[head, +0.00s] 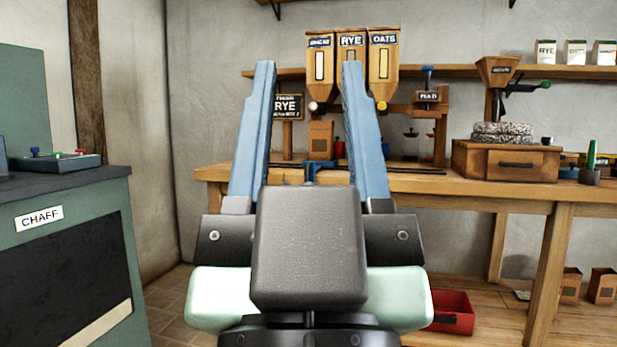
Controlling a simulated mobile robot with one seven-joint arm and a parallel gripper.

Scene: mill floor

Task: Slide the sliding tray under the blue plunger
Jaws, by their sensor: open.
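A blue plunger (428,76) stands upright on a wooden press stand at the bench's back, above a small sign. A small blue piece (319,168), seemingly the sliding tray, sits on the bench between my fingers in the picture, left of the plunger. My gripper partly hides it, and I cannot tell whether it holds anything. My gripper (308,66) is open, its two long blue fingers wide apart and pointing toward the bench. It appears empty, and no contact with the tray shows.
The wooden bench (420,184) carries dark rails (415,170) running right. Three labelled hoppers (351,60) hang behind. A millstone grinder (506,150) stands right of the press. A green chaff cabinet (65,260) is at left. A red bin (452,312) sits below the bench.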

